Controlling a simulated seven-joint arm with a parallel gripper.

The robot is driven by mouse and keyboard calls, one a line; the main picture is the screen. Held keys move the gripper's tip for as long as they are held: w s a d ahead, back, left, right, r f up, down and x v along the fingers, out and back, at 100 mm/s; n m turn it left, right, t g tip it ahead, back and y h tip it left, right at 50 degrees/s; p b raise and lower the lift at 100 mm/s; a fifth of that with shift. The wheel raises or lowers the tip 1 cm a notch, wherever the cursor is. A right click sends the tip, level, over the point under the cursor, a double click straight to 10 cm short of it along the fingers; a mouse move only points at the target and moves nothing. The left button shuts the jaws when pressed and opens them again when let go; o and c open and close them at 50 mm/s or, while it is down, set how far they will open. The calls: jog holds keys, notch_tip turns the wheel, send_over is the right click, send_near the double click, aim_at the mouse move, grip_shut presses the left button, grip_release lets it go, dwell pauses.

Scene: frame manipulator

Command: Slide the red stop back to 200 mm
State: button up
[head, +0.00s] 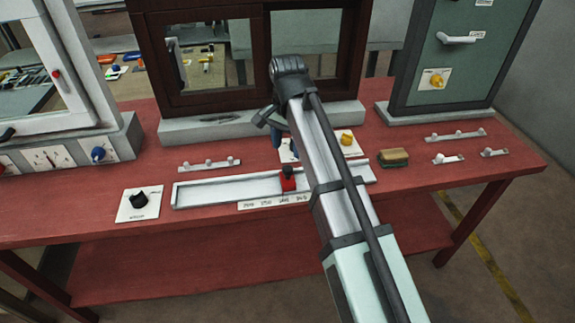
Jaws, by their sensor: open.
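The red stop (289,181) sits on a long white rail (225,192) on the red bench, right of the rail's middle. It has a dark top. A pale scale strip (273,201) runs along the rail's front edge below the stop; its figures are too small to read surely, so I cannot tell the stop's setting. My gripper (268,122) is open, above and behind the stop and apart from it, near the base of the brown window frame. My arm covers part of the rail to the right of the stop.
A black knob on a white plate (138,204) stands left of the rail. A yellow knob (346,138) and a sponge-like block (393,158) lie to the right. A small hook strip (209,165) is behind the rail. A green cabinet (455,60) stands back right.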

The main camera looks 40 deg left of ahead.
aim_at(287, 168)
jog(key=shift+f, duration=3.95)
grip_shut()
